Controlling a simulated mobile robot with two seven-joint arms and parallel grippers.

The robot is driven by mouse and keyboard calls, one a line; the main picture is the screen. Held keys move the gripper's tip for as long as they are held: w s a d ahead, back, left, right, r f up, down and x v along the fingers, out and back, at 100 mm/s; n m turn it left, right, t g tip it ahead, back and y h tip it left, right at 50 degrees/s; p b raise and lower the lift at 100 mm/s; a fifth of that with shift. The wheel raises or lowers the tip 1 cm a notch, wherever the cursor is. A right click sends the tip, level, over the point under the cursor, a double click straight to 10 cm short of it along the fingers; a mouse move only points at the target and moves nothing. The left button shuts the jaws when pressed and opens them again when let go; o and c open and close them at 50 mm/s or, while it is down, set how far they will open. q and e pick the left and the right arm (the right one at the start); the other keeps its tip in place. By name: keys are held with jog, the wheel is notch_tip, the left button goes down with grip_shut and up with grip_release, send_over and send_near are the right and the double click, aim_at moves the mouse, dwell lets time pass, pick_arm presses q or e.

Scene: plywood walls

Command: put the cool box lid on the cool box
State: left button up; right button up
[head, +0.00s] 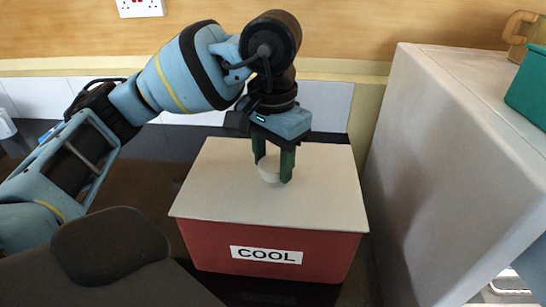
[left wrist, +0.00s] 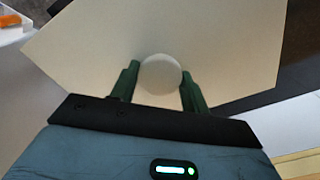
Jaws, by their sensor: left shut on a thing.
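The red cool box (head: 265,252) with its "COOL" label stands on the dark counter. The pale flat lid (head: 225,190) lies over the top of the box and covers its opening. Its front edge runs along the top of the red front wall; I cannot tell whether it is fully seated. My left gripper (head: 272,173) points down and is shut on the white round knob (head: 268,168) of the lid. In the left wrist view the knob (left wrist: 161,75) sits between the green fingers, with the lid (left wrist: 215,45) beneath. My right gripper is not in view.
A large pale cabinet (head: 440,160) stands close to the right of the box. A green container (head: 530,85) and a tan mug (head: 520,30) are on top of it. Dark counter (head: 145,195) is free left of the box. A wall socket (head: 140,7) is behind.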

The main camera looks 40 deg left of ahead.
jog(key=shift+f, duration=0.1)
pick_arm(q)
jog(key=o, duration=1.1)
jog(key=shift+o, duration=0.8)
jog(key=shift+f, duration=0.1)
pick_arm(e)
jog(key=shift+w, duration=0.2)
pick_arm(q)
notch_tip(320, 180, up, 7)
jog(key=shift+f+p, duration=0.1)
jog(key=shift+p, duration=0.45)
jog(key=shift+r, duration=0.55)
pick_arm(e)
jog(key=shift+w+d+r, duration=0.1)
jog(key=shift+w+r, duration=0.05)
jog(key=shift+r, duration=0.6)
